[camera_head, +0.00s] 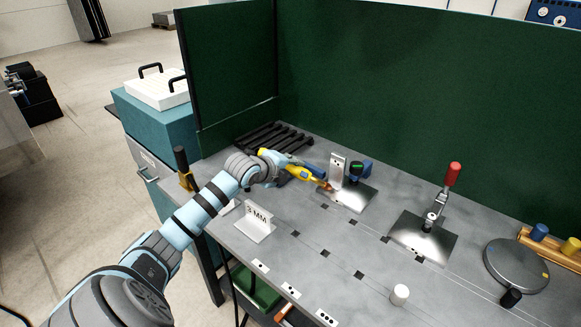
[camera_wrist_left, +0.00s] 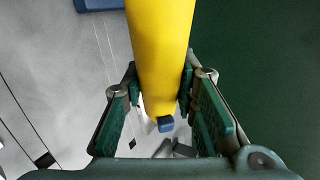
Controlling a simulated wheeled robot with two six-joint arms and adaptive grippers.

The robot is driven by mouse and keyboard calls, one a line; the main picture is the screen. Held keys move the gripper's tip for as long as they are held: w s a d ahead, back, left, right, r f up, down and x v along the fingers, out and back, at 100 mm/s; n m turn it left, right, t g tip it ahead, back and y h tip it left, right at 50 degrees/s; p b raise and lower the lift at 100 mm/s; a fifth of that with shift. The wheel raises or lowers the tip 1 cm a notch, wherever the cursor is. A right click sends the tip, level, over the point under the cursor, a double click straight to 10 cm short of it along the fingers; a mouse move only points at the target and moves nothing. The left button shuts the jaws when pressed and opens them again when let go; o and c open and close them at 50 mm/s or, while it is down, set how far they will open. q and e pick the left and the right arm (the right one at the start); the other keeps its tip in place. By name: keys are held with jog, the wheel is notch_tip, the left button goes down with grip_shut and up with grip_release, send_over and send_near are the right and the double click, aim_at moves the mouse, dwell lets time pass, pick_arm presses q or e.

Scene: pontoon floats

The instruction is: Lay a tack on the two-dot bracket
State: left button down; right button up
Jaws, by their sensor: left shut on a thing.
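My left gripper (camera_head: 284,163) is shut on a yellow torch (camera_head: 302,173), which slants down to the right. The torch's copper-coloured tip is close to the foot of an upright metal bracket (camera_head: 338,166) with small dark dots; I cannot count the dots surely or tell whether the tip touches. The bracket stands on a shiny base plate (camera_head: 352,198), with a blue and dark device (camera_head: 361,169) beside it. In the left wrist view, the torch's yellow body (camera_wrist_left: 160,50) lies between the green-padded fingers (camera_wrist_left: 158,95). My right gripper is not in view.
A red-handled clamp (camera_head: 451,180) stands on another plate (camera_head: 420,238) to the right. A "3 MM" sign (camera_head: 257,226), a white cylinder (camera_head: 399,294) and a round grey disc (camera_head: 515,266) are on the table. Green screens (camera_head: 420,90) close off the back; the table's front middle is mostly clear.

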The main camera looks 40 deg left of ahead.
pick_arm(q)
jog(key=shift+w+f+b, duration=0.25)
jog(key=shift+w+b, duration=0.1)
jog(key=shift+b, duration=0.05)
dwell(0.9)
jog(key=shift+p, duration=0.35)
dwell(1.7)
jog(key=shift+s+r+p, duration=0.1)
jog(key=shift+r+p, duration=0.05)
jog(key=shift+p, duration=0.35)
jog(key=s+r+p, duration=0.4)
jog(key=p, duration=0.2)
jog(key=shift+f, duration=0.1)
dwell(0.4)
